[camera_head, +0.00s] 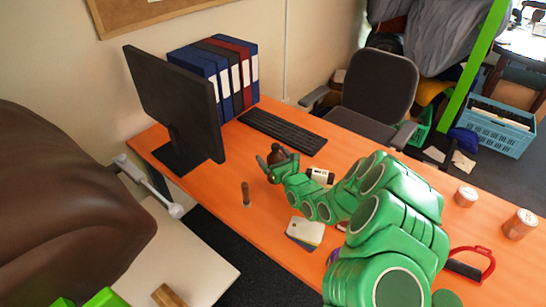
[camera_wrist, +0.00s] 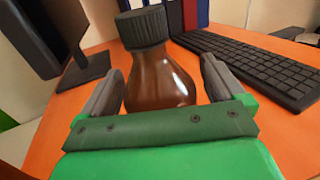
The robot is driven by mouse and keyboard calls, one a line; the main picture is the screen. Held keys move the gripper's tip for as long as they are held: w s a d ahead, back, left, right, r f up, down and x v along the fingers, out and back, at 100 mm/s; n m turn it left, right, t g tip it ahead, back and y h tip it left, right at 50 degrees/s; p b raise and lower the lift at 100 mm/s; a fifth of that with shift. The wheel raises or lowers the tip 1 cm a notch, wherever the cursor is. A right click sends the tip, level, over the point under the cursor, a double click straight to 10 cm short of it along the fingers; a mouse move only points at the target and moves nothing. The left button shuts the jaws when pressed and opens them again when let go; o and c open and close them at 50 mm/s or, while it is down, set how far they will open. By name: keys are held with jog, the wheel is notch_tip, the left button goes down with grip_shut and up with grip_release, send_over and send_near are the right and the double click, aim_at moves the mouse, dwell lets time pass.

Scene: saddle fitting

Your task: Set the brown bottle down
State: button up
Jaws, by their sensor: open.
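The brown bottle (camera_wrist: 160,82) has a dark ribbed cap and appears upright in the wrist view, between the two grey fingers of my gripper (camera_wrist: 160,88). Gaps show between the bottle and both fingers, so the jaws are open around it. Its base is hidden behind the gripper body, and I cannot see its contact with the orange desk (camera_head: 225,160). In the head view the bottle (camera_head: 276,156) is small and partly covered by my gripper (camera_head: 273,165), near the middle of the desk.
A monitor (camera_head: 175,105), binders (camera_head: 225,75) and a keyboard (camera_head: 283,131) stand behind. A small brown cylinder (camera_head: 246,194) is left of my gripper. A white-labelled object (camera_head: 320,176) and cards (camera_head: 305,231) lie near my arm. Cans (camera_head: 520,224) are at the right.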

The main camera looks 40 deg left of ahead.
aim_at(277, 147)
jog(key=shift+r, duration=0.15)
jog(key=v, duration=0.2)
jog(key=shift+s+d, duration=0.1)
jog(key=shift+d, duration=0.25)
jog(key=shift+s+d+r, duration=0.1)
jog(key=shift+d+r, duration=0.05)
jog(key=shift+r, duration=3.3)
